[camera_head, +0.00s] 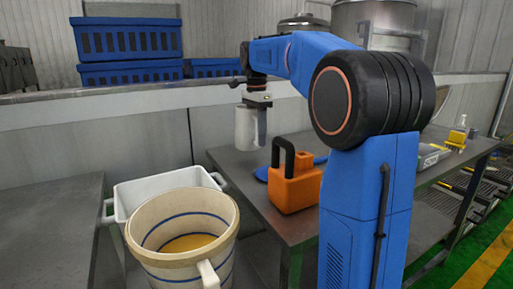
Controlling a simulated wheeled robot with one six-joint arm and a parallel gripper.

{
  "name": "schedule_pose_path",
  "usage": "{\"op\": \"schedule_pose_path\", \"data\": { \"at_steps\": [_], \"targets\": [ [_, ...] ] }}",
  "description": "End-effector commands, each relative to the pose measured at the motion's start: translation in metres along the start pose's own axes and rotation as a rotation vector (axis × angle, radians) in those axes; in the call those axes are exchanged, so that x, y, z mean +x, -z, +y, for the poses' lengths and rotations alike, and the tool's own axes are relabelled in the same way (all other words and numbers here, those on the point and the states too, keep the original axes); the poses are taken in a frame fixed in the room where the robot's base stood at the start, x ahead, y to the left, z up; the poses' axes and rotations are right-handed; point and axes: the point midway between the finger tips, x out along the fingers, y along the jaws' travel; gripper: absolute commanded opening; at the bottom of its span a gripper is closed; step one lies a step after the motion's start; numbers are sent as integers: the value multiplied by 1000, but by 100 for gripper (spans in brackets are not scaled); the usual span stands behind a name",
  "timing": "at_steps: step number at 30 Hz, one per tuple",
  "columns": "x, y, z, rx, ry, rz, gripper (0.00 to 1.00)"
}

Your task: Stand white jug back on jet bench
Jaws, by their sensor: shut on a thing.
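The white jug (246,128) hangs upright below my gripper (257,103), which is shut on it at its top. The jug shows over the back left part of the dark, jet-coloured bench (243,186) in the middle. I cannot tell whether its base touches the bench top or is a little above it. The jug's far side is hidden.
An orange block with a black handle (294,184) stands on the bench, with a blue item (262,173) behind it. A cream bucket (165,258) and white tub (134,193) stand left. Another dark bench (45,215) is far left. Blue crates (128,42) sit behind.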

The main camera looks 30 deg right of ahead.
Motion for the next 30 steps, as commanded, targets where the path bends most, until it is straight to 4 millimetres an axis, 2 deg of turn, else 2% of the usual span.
{"op": "schedule_pose_path", "data": {
  "at_steps": [5, 12, 24, 25, 27, 30],
  "targets": [
    [11, 0, 0, -1, 1, 0, 0],
    [40, 0, -1, -1, 1, 0, 0],
    [45, 0, -1, -1, 1, 0, 0],
    [46, 0, -1, -1, 0, 0, 48],
    [45, 0, -1, -1, 0, 0, 62],
    [45, 0, -2, -1, 0, 0, 62]
  ]
}}
